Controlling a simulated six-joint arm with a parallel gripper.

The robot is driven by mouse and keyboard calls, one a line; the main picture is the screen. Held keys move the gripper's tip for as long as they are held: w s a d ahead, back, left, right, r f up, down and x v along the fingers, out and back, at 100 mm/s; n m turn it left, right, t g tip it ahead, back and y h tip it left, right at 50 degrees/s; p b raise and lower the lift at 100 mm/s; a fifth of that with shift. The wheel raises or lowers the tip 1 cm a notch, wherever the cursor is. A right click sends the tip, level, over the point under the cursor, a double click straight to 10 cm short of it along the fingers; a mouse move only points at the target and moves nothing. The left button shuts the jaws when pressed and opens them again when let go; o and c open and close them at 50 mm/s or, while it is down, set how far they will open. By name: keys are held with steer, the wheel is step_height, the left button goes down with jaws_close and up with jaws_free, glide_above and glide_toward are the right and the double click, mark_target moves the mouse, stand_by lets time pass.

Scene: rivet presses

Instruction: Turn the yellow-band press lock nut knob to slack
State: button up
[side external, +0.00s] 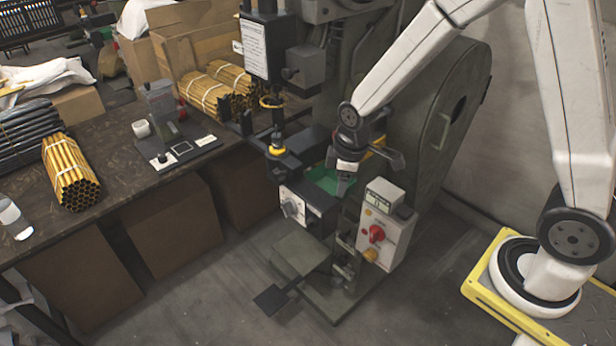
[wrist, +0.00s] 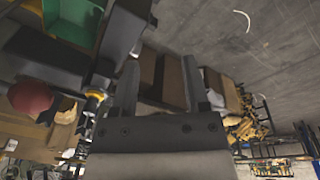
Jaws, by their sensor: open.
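The press stands in the middle of the side view, with a yellow band (side external: 278,150) around its dark lower ram. A pale dial knob (side external: 293,207) is on the front of a dark box below the band. I cannot tell which part is the lock nut knob or how far it is turned. My gripper (side external: 343,187) hangs to the right of the band, near a green tray (side external: 322,180), apart from the dial knob. In the wrist view my gripper (wrist: 163,88) is open with nothing held. A small yellow ring (wrist: 95,95) shows left of the fingers.
A control box (side external: 385,222) with a red knob (side external: 377,233) stands close below and right of my gripper. Yellow tubes (side external: 72,172) lie bundled on the workbench (side external: 110,185) at left. A foot pedal (side external: 272,299) is on the floor.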

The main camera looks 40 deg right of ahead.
mark_target(306, 224)
steer(key=w+a+f+n, duration=0.1)
steer(key=w+f+n, duration=0.1)
steer(key=f+n, duration=0.1)
steer(key=w+f+n+g, duration=0.1)
steer(key=w+f+n, duration=0.2)
steer(key=f, duration=0.1)
steer(key=w+a+f+n, duration=0.1)
steer(key=w+f+n, duration=0.2)
steer(key=f, duration=0.1)
steer(key=shift+a, duration=0.3)
steer(key=shift+w+a+f+n, duration=0.1)
steer(key=shift+w+f+n, duration=0.1)
steer(key=shift+f+n, duration=0.3)
steer(key=shift+f, duration=3.9)
jaws_close()
